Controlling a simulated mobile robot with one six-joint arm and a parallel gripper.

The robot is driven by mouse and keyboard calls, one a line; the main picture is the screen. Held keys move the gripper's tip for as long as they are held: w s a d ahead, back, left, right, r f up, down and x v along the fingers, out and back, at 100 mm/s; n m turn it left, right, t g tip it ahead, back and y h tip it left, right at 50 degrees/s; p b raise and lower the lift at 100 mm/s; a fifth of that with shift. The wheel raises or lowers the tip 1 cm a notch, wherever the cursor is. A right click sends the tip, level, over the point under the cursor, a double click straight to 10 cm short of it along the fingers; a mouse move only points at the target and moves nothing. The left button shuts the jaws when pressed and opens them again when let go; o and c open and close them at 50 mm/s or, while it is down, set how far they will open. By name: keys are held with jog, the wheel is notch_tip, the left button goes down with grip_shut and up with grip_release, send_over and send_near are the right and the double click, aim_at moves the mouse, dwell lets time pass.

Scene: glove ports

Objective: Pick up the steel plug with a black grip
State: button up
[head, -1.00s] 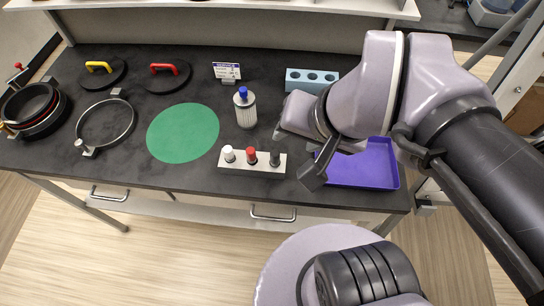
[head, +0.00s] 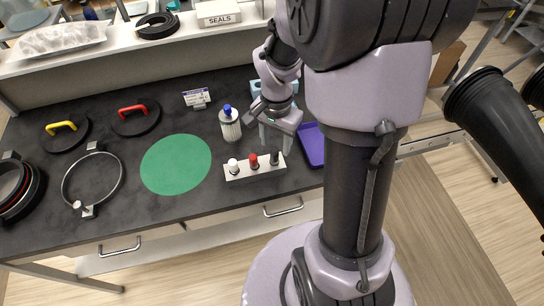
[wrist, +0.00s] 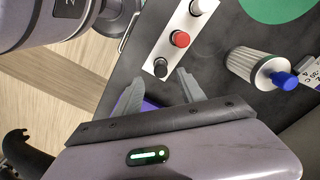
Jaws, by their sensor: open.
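The plug with a black grip (head: 274,158) stands at the right end of a pale rack block (head: 246,175), beside a red-topped plug (head: 254,160) and a white-topped plug (head: 233,165). In the wrist view the black grip (wrist: 160,67) is seen from above, just beyond the fingertips and roughly between their lines. My gripper (head: 276,142) is open and empty, pointing down close to the black-gripped plug. In the wrist view its two fingers (wrist: 158,90) are spread apart. The plug's steel part is not clearly visible.
A clear ribbed bottle with a blue cap (head: 230,123) stands close left of my gripper. A purple tray (head: 313,146) lies to the right, partly hidden by my arm. A green disc (head: 176,164) lies left. Lids with yellow (head: 62,126) and red (head: 132,108) handles are farther left.

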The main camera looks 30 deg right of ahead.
aim_at(275, 152)
notch_tip(275, 152, down, 5)
jog(key=shift+a+f+b, duration=0.1)
jog(key=shift+a+b, duration=0.05)
jog(key=shift+b, duration=0.8)
jog(key=shift+c, duration=0.2)
grip_shut()
jog(key=shift+r, duration=0.25)
